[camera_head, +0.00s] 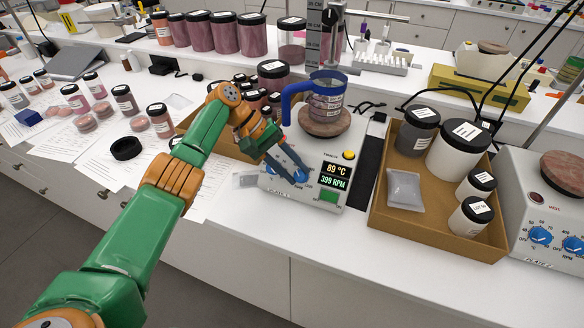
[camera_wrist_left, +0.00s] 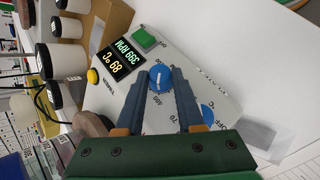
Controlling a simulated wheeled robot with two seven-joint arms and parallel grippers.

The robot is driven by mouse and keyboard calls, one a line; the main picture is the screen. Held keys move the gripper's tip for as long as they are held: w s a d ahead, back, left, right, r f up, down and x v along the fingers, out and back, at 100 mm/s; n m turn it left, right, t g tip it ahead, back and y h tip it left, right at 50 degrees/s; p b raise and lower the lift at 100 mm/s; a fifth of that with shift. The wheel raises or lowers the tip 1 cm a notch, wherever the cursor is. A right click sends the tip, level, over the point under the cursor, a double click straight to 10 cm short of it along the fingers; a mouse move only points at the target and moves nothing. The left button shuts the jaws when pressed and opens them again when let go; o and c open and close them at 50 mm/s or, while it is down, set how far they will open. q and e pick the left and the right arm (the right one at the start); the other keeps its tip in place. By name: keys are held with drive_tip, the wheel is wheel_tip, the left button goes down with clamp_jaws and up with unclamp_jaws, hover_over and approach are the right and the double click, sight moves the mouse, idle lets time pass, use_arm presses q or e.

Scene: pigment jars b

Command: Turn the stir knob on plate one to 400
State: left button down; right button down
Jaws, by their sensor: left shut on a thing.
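Plate one (camera_head: 335,160) is a white hotplate in the middle of the bench. My left gripper (camera_head: 298,176) reaches down to the front panel and is shut on the blue stir knob (camera_wrist_left: 160,78), with one finger on each side. The fingers hide part of the knob in the head view. A second blue knob (camera_wrist_left: 207,114) is partly hidden beside the fingers. My right gripper is not in view.
A beaker with a blue handle (camera_head: 325,97) stands on plate one's round top. A cardboard tray (camera_head: 400,220) with several jars stands to the right. Another hotplate (camera_head: 540,215) is at the far right. Several pigment jars and papers lie left.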

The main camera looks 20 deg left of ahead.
use_arm(q)
drive_tip(key=shift+s+f, duration=0.15)
drive_tip(key=shift+f, duration=0.1)
drive_tip(key=c, duration=0.7)
unclamp_jaws()
drive_tip(key=shift+o, duration=0.9)
drive_tip(key=shift+r, duration=0.1)
